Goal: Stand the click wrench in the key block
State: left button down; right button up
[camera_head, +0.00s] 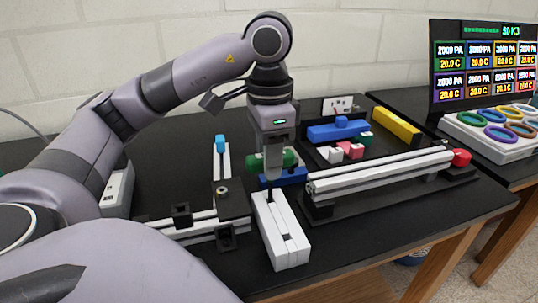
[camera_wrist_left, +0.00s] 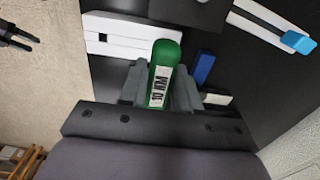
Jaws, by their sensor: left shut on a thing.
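My left gripper (camera_head: 275,172) points down at the middle of the table, shut on the click wrench. In the left wrist view the handle (camera_wrist_left: 163,75), with a white label, sits between the grey fingers. A thin dark part below the gripper reaches the far end of the white key block (camera_head: 283,238); I cannot tell whether it enters it. The block, with a dark square opening near its front end, also shows in the left wrist view (camera_wrist_left: 125,28). A dark two-pronged part at that view's left edge may be my right gripper.
A blue block (camera_head: 290,177) lies just beyond the key block. A black fixture with white extrusions (camera_head: 195,222) stands left, and a long rail with a red knob (camera_head: 461,158) right. A tray with coloured parts is behind. The key block is near the table's front edge.

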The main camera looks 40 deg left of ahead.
pick_arm(q)
jog(key=shift+f+b, duration=0.8)
jog(key=shift+f, duration=0.25)
jog(key=c, duration=0.7)
grip_release()
notch_tip(320, 180, up, 6)
jog(key=p, duration=0.3)
jog(key=shift+f, duration=0.2)
jog(key=shift+r+p, duration=0.35)
jog(key=shift+r, duration=0.5)
jog(key=shift+d+f, duration=0.1)
